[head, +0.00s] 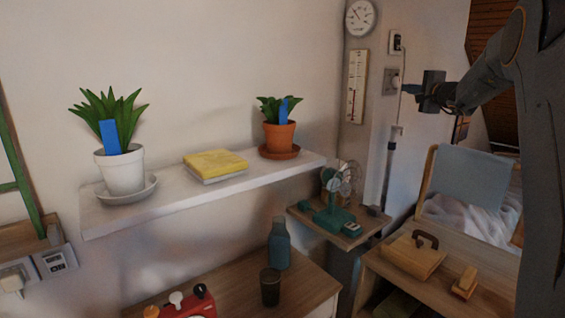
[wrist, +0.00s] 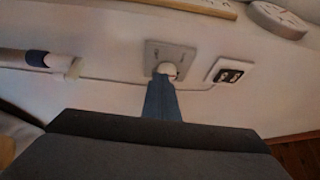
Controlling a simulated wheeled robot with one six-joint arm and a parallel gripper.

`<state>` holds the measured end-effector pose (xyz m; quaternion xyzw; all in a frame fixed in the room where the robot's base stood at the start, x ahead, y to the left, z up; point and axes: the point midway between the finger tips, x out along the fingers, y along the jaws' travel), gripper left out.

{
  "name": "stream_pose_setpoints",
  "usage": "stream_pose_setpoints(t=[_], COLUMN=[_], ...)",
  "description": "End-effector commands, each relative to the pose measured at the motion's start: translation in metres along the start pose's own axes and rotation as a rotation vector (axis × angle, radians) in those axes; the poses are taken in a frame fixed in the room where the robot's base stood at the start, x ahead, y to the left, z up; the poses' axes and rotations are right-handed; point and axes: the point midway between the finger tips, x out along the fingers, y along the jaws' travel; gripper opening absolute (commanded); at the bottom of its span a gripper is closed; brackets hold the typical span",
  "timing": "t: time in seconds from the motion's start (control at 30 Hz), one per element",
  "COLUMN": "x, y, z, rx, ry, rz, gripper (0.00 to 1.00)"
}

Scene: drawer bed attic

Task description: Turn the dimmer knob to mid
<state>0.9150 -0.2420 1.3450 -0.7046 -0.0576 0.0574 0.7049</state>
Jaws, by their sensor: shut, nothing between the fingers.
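The dimmer is a pale square plate with a round white knob (head: 396,82) on the wall in the head view. In the wrist view the plate (wrist: 183,53) is at upper middle, with the knob (wrist: 168,69) at its lower edge. My gripper (head: 407,88) is shut and empty, with its narrow fingers pointing at the knob. In the wrist view the fingertips (wrist: 165,80) are right at the knob and hide part of it. I cannot tell whether they touch it. The knob's setting is not readable.
A socket plate (head: 396,42) sits above the dimmer, with a cord running down the wall. A thermometer (head: 355,86) and a round dial (head: 360,18) hang to the left.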

Motion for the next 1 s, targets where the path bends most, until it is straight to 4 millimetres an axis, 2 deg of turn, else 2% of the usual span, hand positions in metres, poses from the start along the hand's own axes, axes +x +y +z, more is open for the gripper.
stream_pose_setpoints(t=[0.2, 0.5, 1.0], x=[0.019, 0.034, 0.036], y=[0.003, 0.002, 0.000], z=[0.010, 0.018, 0.020], rx=[-0.001, -0.001, -0.001], ry=[-0.001, 0.000, 0.000], rz=[-0.001, 0.000, 0.001], gripper=[0.00, 0.00, 0.00])
